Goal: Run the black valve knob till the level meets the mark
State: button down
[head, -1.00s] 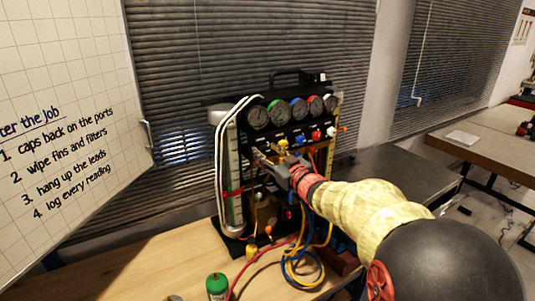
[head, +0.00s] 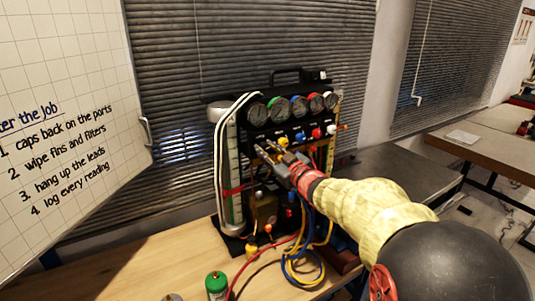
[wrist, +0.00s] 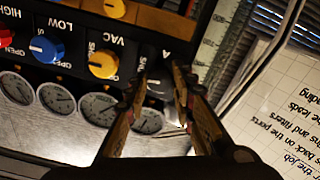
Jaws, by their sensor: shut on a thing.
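The black valve knob (wrist: 156,86) is at the end of the knob row, mostly hidden between my fingers in the wrist view. My gripper (wrist: 162,74) has a finger on each side of it and is shut on it. In the head view my gripper (head: 266,149) reaches the panel's left side, under the leftmost gauge. The sight tube (head: 229,170) stands upright left of the panel, with a red band (head: 233,190) around it. A green column shows low in the tube; its exact top is too small to tell.
Yellow (wrist: 103,64) and blue (wrist: 46,49) knobs sit beside the black one, close to my finger. Gauges (head: 299,108) line the panel top. Hoses (head: 291,262) hang onto the wooden bench, near a green canister (head: 216,284). A whiteboard (head: 70,110) stands at left.

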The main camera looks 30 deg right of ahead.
jog(key=n+b, duration=0.1)
jog(key=n, duration=0.2)
jog(key=c, duration=1.6)
grip_release()
jog(key=shift+o, duration=0.6)
jog(key=s, duration=1.2)
jog(key=shift+d, duration=0.15)
